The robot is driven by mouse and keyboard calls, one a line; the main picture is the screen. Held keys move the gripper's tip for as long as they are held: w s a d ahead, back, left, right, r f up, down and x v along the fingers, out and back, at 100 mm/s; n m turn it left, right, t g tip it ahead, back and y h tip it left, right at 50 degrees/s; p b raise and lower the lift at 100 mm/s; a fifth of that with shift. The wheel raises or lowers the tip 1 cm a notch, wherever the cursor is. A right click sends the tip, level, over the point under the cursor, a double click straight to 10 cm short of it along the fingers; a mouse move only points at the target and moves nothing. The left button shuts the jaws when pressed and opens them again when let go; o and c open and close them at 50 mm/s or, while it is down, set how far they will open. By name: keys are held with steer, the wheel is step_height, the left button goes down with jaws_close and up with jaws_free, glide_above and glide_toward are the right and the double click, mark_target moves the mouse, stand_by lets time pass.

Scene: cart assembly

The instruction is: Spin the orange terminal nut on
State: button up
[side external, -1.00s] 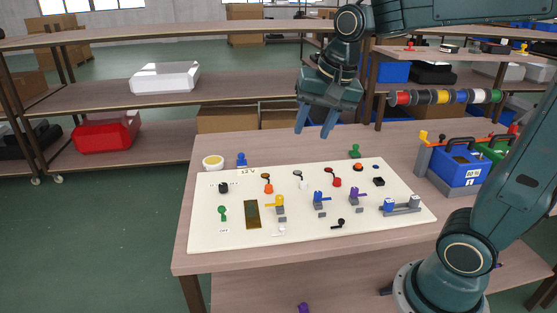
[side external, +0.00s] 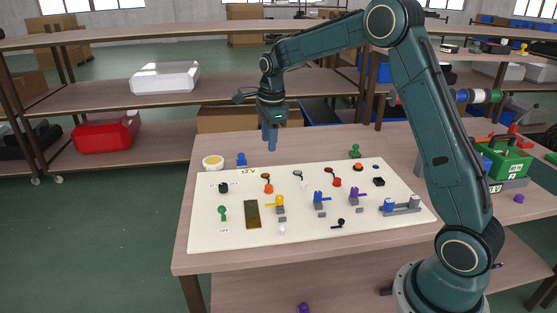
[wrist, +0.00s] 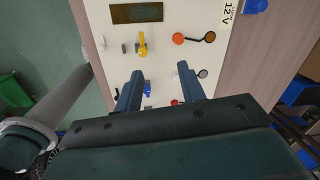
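An orange round piece (side external: 268,188) sits on the cream board (side external: 205,238), joined by a dark lead to a darker orange round end (side external: 265,177) behind it. In the wrist view the orange piece (wrist: 178,38) and the darker end (wrist: 210,37) lie above my fingertips. I cannot tell which of them is the terminal nut, or whether it is threaded on. My gripper (side external: 270,140) hangs above the back edge of the board, pointing down. In the wrist view its fingers (wrist: 158,82) are apart with nothing held between them.
Yellow (side external: 279,202), blue (side external: 319,197) and purple (side external: 356,193) handled parts stand on the board. A yellow-filled bowl (side external: 213,162) and a blue piece (side external: 241,159) stand behind it. A green box (side external: 507,160) is at right. Space around my gripper is clear.

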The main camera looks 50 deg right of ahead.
steer(key=w+d+f+m, duration=0.2)
steer(key=f+m, duration=0.1)
steer(key=f, duration=0.2)
steer(key=w+d+f+m+g, duration=0.1)
steer(key=w+d+f+m, duration=0.1)
steer(key=f, duration=0.4)
steer(key=shift+w+d+f+m, duration=0.15)
steer(key=shift+w+d+m, duration=0.25)
steer(key=shift+d+m, duration=0.45)
steer(key=shift+a, duration=0.15)
